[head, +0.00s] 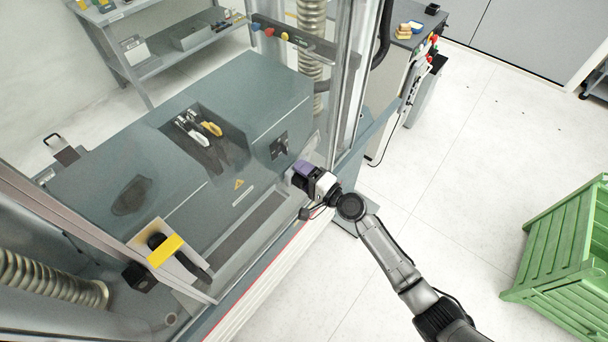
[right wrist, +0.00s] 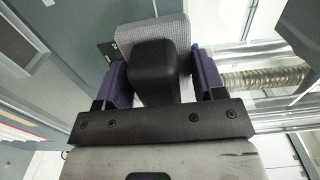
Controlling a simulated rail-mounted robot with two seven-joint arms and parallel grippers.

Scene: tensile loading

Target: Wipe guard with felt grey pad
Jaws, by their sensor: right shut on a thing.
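The guard (head: 235,160) is a clear pane in a metal frame on the front of the testing machine. A dark smudge (head: 132,195) shows at its left; I cannot tell whether it lies on the pane or behind it. My right gripper (head: 303,172) is at the right part of the guard, near the metal post. In the right wrist view its purple fingers (right wrist: 163,80) are shut on the black handle block of the felt grey pad (right wrist: 153,32). The pad's face points away from me, so I cannot tell whether it touches the pane. My left gripper is not in view.
Behind the pane are a grey machine bed with yellow-handled tools (head: 210,128) in a recess and a yellow-edged bracket (head: 165,250) at lower left. A metal post (head: 345,85) stands beside the gripper. A green crate (head: 565,255) is at right. The floor between is clear.

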